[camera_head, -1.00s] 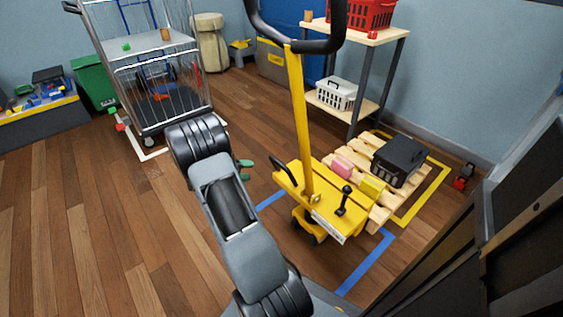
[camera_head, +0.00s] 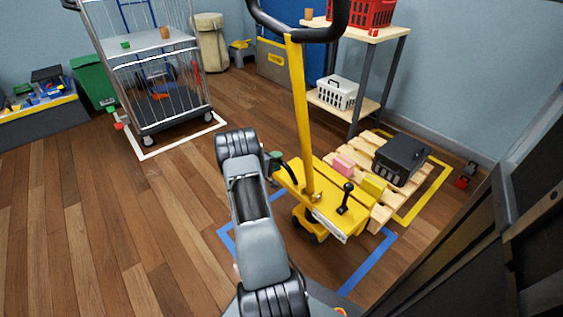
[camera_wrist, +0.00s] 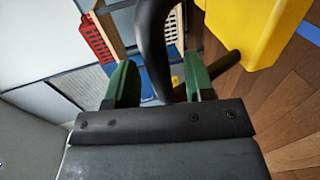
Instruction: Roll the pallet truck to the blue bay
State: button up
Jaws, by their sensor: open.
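The yellow pallet truck (camera_head: 318,198) has a tall yellow post (camera_head: 299,115) with a black loop handle (camera_head: 300,28) on top. Its front end stands within the blue bay's tape outline (camera_head: 370,262); its far end meets the wooden pallet (camera_head: 383,212), and I cannot tell whether forks lie beneath. My gripper (camera_wrist: 160,80) is open, its green fingers on either side of a curved black bar (camera_wrist: 153,35) in the wrist view. This looks like the small grip on the truck's left side. In the head view my gripper (camera_head: 275,157) is partly hidden behind my arm.
The pallet carries a black case (camera_head: 400,160), a pink block (camera_head: 344,164) and a yellow block (camera_head: 373,186), inside yellow tape (camera_head: 432,190). A wooden shelf (camera_head: 372,38) stands behind. A wire cage trolley (camera_head: 160,85) stands back left. Floor at left is clear; dark panels (camera_head: 480,250) close the right.

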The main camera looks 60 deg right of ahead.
jog(key=shift+x, duration=1.45)
grip_shut()
